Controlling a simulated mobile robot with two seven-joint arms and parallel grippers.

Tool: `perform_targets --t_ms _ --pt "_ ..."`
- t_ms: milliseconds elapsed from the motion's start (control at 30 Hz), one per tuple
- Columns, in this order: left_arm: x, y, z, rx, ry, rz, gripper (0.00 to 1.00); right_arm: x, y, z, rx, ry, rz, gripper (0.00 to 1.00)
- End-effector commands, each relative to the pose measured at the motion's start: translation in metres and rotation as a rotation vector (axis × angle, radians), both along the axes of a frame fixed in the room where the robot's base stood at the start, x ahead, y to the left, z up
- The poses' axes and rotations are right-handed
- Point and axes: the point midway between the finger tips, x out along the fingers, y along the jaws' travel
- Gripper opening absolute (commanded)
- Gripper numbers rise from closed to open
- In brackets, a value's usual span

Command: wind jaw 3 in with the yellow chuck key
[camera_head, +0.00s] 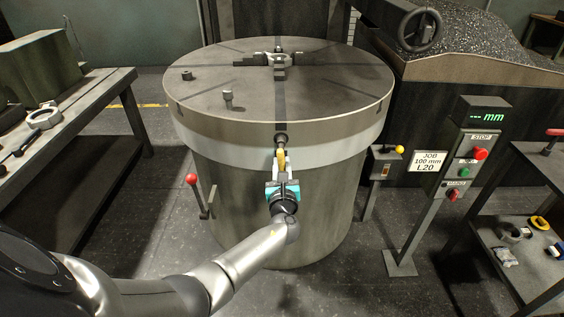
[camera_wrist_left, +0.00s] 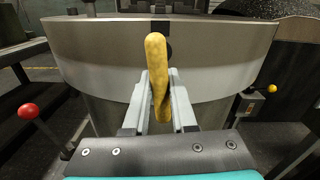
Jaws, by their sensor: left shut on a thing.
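The yellow chuck key (camera_head: 281,160) is at the front side of the round chuck table, with its dark head at the rim. In the left wrist view its yellow handle (camera_wrist_left: 156,75) stands up, slightly tilted, between the fingers. My left gripper (camera_head: 282,172) is shut on the handle; its fingers also show in the left wrist view (camera_wrist_left: 160,110). The chuck table (camera_head: 330,85) is a large round drum with dark radial slots. Jaws (camera_head: 279,62) sit near its centre; I cannot tell which is jaw 3. My right gripper is not in view.
A red-knobbed lever (camera_head: 193,180) stands left of the drum, and a yellow-knobbed control box (camera_head: 386,158) right of it. A post with a readout (camera_head: 482,115) stands further right. A bench (camera_head: 85,95) is at left, a shelf (camera_head: 490,215) at right.

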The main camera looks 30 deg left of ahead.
Motion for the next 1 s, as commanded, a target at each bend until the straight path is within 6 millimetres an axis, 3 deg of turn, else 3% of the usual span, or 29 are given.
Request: perform_targets --t_ms 167,467,1000 --pt "0.001 0.001 0.003 0.114 0.072 0.001 0.0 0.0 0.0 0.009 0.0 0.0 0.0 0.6" --pt "0.0 0.0 0.002 0.118 0.075 0.001 0.0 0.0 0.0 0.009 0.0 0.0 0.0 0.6" --pt "-0.026 -0.018 0.002 0.115 0.073 -0.001 0.0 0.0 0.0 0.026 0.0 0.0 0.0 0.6"
